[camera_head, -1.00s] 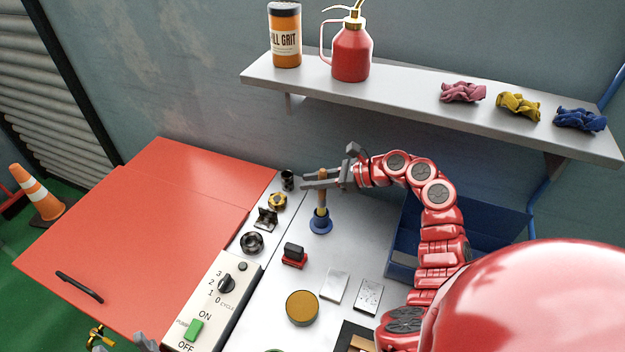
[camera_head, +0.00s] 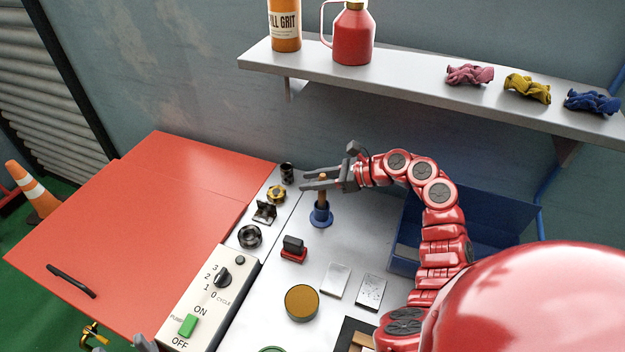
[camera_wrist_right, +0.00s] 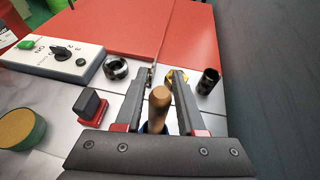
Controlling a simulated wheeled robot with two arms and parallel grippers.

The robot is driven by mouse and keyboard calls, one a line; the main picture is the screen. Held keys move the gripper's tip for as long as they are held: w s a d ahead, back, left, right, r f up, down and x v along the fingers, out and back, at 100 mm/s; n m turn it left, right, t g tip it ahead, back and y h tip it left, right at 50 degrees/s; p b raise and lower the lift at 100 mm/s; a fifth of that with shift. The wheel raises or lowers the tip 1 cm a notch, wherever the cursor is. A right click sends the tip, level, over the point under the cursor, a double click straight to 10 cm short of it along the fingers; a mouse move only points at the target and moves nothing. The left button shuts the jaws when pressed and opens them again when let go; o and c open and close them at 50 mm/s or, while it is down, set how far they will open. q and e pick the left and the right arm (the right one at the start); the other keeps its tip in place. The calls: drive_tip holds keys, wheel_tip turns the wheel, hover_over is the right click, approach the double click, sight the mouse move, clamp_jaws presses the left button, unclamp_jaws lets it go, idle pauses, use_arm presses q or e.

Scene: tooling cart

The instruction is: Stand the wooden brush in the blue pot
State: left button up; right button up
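The wooden brush (camera_head: 322,193) stands about upright with its lower end in the blue pot (camera_head: 320,219) on the grey cart top. My right gripper (camera_head: 312,181) is around the upper handle, coming from the right. In the right wrist view the round handle end (camera_wrist_right: 159,96) is between the two fingers, with gaps on both sides, so the gripper is open. The pot is mostly hidden there behind the handle and gripper. Grey parts, apparently my left gripper (camera_head: 122,347), are cut off at the bottom left edge of the head view.
A black cup (camera_head: 287,173), a yellow knob (camera_head: 276,195) and a dark ring (camera_head: 249,236) stand left of the pot. A red-and-black stamp (camera_head: 294,249) is in front. A blue bin (camera_head: 483,222) is behind my right arm. A shelf (camera_head: 400,77) hangs above.

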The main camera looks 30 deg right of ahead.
drive_tip(key=shift+o, duration=1.4)
drive_tip(key=shift+s+d, duration=0.2)
drive_tip(key=shift+d, duration=0.1)
drive_tip(key=b+v, duration=0.5)
drive_tip(key=v, duration=1.1)
drive_tip(key=shift+s+d+r, duration=0.2)
drive_tip(key=shift+s+r, duration=0.05)
drive_tip(key=shift+s, duration=0.05)
drive_tip(key=shift+f, duration=0.1)
